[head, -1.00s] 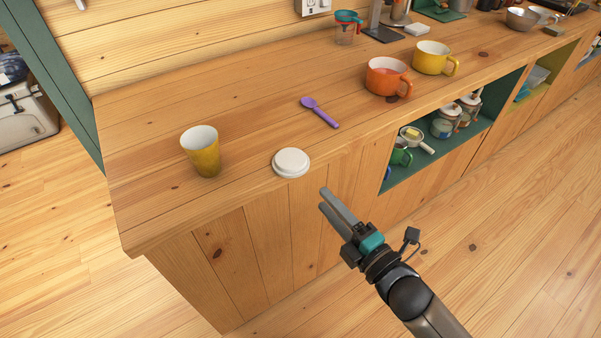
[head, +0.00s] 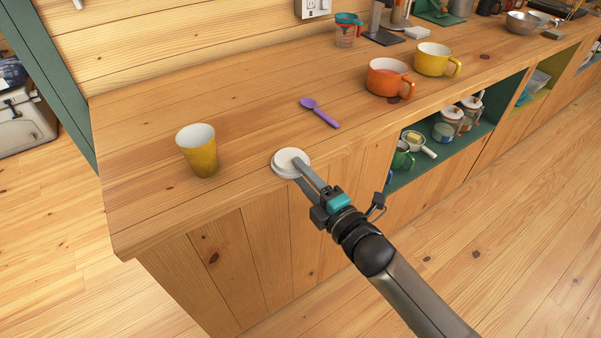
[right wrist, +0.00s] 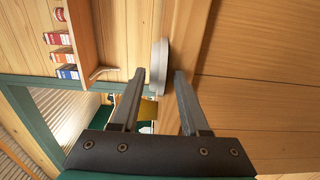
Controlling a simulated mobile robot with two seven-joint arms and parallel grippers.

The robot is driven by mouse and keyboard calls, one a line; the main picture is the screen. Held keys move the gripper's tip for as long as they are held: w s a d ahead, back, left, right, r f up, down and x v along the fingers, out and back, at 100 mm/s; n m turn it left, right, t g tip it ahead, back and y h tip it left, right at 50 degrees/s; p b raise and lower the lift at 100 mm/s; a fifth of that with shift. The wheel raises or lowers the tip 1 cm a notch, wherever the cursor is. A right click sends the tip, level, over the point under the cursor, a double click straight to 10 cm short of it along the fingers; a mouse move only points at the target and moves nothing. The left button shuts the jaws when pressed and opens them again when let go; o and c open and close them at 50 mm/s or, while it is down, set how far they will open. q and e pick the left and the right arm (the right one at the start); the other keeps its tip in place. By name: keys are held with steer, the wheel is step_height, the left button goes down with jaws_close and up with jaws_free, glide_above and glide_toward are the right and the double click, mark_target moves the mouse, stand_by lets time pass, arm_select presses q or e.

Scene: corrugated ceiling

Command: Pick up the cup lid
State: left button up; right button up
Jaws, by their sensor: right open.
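The white round cup lid (head: 284,163) lies flat on the wooden counter close to its front edge. It shows edge-on in the right wrist view (right wrist: 160,62). My right gripper (head: 297,171) is open at the lid's front right. One finger reaches over the lid's top, and the other is lower, near the counter's front edge. In the right wrist view the lid appears just ahead of the gap between the fingertips (right wrist: 160,76). I cannot tell whether either finger touches it. A yellow cup (head: 200,158) stands upright left of the lid. My left gripper is not in view.
A purple spoon (head: 320,113) lies behind the lid. An orange mug (head: 385,82) and a yellow mug (head: 432,62) stand further right. The wooden counter (head: 240,105) is clear around the lid. An open shelf (head: 445,150) below the counter holds jars and cups.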

steer(key=shift+c, duration=0.2)
steer(key=shift+f, duration=0.1)
steer(key=c, duration=0.7)
steer(key=shift+f, duration=0.1)
jaws_close()
step_height(320, 180, up, 3)
steer(key=shift+f+p, duration=0.1)
steer(key=shift+p, duration=1.15)
